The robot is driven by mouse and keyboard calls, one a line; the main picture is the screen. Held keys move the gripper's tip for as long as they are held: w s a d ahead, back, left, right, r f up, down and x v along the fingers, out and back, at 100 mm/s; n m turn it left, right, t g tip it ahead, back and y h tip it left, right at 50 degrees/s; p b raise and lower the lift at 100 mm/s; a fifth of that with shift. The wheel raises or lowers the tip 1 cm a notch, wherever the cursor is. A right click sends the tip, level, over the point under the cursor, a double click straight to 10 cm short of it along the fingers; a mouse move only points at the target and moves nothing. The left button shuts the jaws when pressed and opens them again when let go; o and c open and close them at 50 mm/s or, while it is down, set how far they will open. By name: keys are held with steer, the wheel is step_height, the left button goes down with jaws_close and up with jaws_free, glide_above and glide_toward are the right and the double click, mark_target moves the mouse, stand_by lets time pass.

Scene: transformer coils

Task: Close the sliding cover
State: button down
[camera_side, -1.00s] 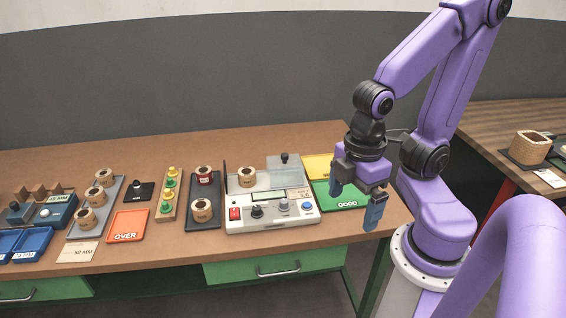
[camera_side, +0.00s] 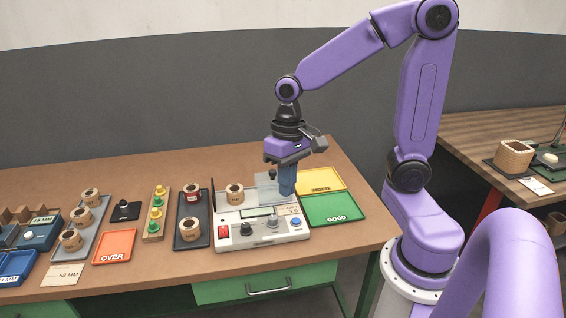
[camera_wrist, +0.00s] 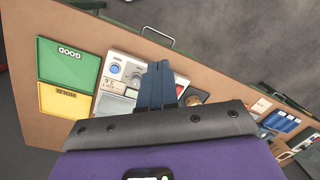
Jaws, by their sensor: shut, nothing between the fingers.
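The sliding cover (camera_side: 265,186) is a clear pane with a dark knob (camera_side: 273,174) at the right rear of the white tester (camera_side: 262,232). A wound coil (camera_side: 235,194) sits uncovered at the tester's left rear, to the left of the pane. My gripper (camera_side: 287,190) points down with its blue fingers shut and empty, just right of the knob; I cannot tell whether they touch it. In the wrist view, the shut fingers (camera_wrist: 155,68) hide part of the tester (camera_wrist: 122,72). The coil (camera_wrist: 193,101) shows past them, and the knob is hidden.
The yellow tray (camera_side: 320,180) and green GOOD tray (camera_side: 332,208) lie right of the tester. A dark tray (camera_side: 193,222) with coils, a plug-gauge rack (camera_side: 156,215) and an orange OVER tray (camera_side: 114,247) lie left. The table behind the tester is clear.

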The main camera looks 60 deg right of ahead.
steer(key=w+d+f+m+t+y, duration=0.1)
steer(key=w+d+m, duration=0.3)
steer(key=d+m, duration=0.5)
steer(key=w+d+f+m+t, duration=0.1)
steer(key=w+d+m, duration=0.3)
steer(key=d+m, duration=0.5)
steer(key=w+d+f+m+t+y, duration=0.1)
steer(key=w+d+m, duration=0.35)
steer(key=d, duration=0.75)
glide_toward(273, 183)
steer(key=shift+m, duration=0.45)
steer(key=d+f, duration=0.2)
steer(key=f, duration=0.1)
steer(key=shift+w+d+f, duration=0.2)
steer(key=shift+d, duration=0.15)
steer(key=shift+w+a, duration=0.4)
steer(key=shift+a, duration=0.15)
